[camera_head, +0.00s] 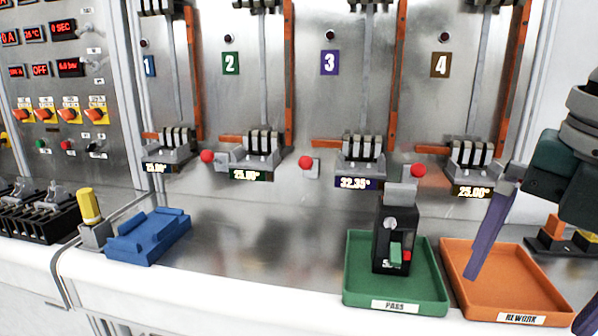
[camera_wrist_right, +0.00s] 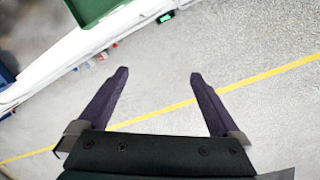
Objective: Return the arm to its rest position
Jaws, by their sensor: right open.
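My right gripper (camera_wrist_right: 158,73) is open and empty in the wrist view, its two purple fingers spread over the floor. In the head view it (camera_head: 528,300) comes in from the right edge, with one finger in front of the orange tray (camera_head: 450,262) marked REWORK. My left gripper is not in view.
A panel with several numbered bays (camera_head: 330,63) stands behind the counter. A blue fixture (camera_head: 148,237) and a yellow-capped knob (camera_head: 90,206) are at left. The counter between the blue fixture and green tray is clear. The wrist view shows grey floor with a yellow line (camera_wrist_right: 262,77).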

